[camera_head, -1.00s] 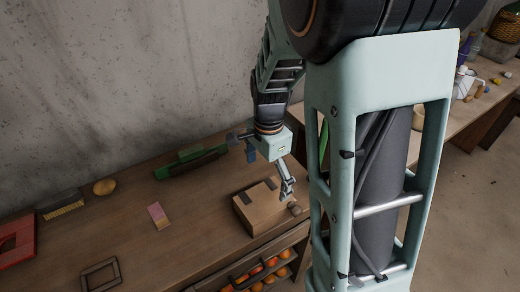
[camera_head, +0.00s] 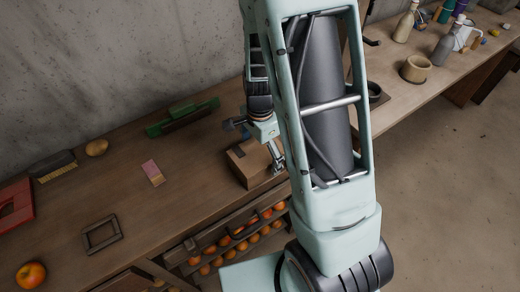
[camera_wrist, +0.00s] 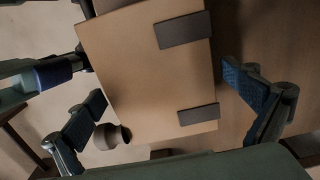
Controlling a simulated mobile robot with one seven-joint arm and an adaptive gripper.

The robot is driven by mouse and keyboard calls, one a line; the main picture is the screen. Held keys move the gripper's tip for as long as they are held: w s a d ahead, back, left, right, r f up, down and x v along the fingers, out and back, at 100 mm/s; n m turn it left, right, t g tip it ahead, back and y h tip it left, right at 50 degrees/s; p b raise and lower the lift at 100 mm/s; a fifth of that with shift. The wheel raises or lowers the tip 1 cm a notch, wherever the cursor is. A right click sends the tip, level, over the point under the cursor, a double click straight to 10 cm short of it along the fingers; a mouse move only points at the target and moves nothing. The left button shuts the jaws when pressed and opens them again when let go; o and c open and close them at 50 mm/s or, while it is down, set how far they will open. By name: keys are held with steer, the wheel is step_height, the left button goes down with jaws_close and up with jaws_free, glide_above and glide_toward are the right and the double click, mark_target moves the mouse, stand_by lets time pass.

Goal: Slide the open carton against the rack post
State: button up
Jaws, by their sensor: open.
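The brown cardboard carton (camera_head: 243,166) stands on the wooden bench, partly hidden by my arm. In the wrist view the carton (camera_wrist: 145,80) shows a flat tan face with two dark patches; I cannot make out open flaps. My gripper (camera_head: 277,158) is at the carton's right side. In the wrist view my gripper (camera_wrist: 178,108) is open, with one finger on each side of the carton's near part. The right finger is apart from the carton; contact at the left one is unclear. I cannot pick out the rack post for certain.
A small round brownish thing (camera_wrist: 110,136) sits beside the carton near the left finger. A rack of oranges (camera_head: 225,248) is below the bench front. A green tool (camera_head: 182,117), a pink card (camera_head: 153,172) and an empty frame (camera_head: 102,235) lie to the left, with bare bench between.

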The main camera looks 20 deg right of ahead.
mark_target(268, 160)
steer(key=shift+c, duration=0.3)
steer(key=c, duration=1.3)
steer(key=shift+s+d, duration=0.3)
steer(key=shift+s, duration=0.65)
steer(key=shift+s+d, duration=0.3)
steer(key=shift+s, duration=0.6)
steer(key=shift+d, duration=0.1)
steer(key=shift+w+d+b, duration=0.4)
steer(key=shift+w+d, duration=0.15)
steer(key=shift+d, duration=1.05)
steer(key=shift+w+d+b, duration=0.35)
steer(key=shift+w+d, duration=0.15)
steer(key=shift+d, duration=1.05)
steer(key=shift+w+d+b, duration=0.4)
steer(key=shift+w+d, duration=0.15)
steer(key=shift+d, duration=1.05)
